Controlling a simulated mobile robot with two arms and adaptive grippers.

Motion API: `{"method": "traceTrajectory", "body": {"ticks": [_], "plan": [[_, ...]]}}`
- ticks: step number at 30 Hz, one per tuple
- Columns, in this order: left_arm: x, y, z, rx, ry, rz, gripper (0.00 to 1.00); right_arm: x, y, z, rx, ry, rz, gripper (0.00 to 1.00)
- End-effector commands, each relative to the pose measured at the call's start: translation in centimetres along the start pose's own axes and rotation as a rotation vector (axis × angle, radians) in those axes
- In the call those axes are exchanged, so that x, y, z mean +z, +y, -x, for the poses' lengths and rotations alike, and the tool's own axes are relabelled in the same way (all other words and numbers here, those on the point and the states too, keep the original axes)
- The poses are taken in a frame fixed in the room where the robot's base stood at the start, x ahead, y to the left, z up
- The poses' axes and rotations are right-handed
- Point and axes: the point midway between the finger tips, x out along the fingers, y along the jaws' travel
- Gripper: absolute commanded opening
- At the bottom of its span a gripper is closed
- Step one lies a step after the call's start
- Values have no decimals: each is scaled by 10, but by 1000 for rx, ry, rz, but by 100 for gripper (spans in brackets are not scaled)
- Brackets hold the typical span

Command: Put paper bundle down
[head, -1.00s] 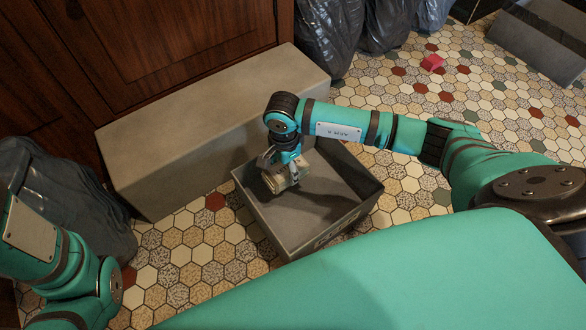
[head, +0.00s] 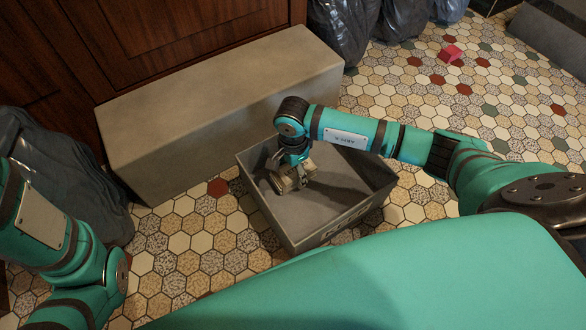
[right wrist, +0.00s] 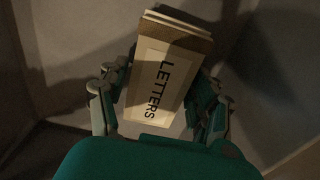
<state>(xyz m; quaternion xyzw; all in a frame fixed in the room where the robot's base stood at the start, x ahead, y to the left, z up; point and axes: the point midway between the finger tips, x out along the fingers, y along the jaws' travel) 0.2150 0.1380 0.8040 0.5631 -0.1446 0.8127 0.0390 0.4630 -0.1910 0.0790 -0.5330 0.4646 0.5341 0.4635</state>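The paper bundle (head: 291,180) is a cream and brown block inside the grey open box (head: 262,208), near its left back part. In the right wrist view the bundle (right wrist: 160,85) shows a pale face marked "LETTERS". My right gripper (head: 288,173) points down into the box. Its fingers (right wrist: 160,103) lie along both sides of the bundle and appear shut on it. I cannot tell whether the bundle's underside touches the box floor. Of my left arm only links show at the lower left; its gripper is out of view.
A long grey block (head: 220,110) stands behind the box, against the wooden door (head: 170,40). Dark plastic bags stand at left (head: 60,170) and at the back (head: 340,30). The box's right part is empty.

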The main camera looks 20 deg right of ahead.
Motion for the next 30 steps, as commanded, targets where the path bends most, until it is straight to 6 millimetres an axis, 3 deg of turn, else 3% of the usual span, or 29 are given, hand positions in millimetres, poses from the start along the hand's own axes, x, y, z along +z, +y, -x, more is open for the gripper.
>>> {"method": "traceTrajectory", "body": {"ticks": [3,13,24,30], "plan": [[0,0,0,0,0,0,59,0,0,0,0,0,0,79],[2,-1,-5,0,0,-1,59,0,0,7,-1,0,0,79],[18,-11,-52,0,-1,-1,59,-1,-1,84,-3,1,1,79],[24,-14,-68,0,0,-1,59,0,0,114,-1,1,1,79]]}}
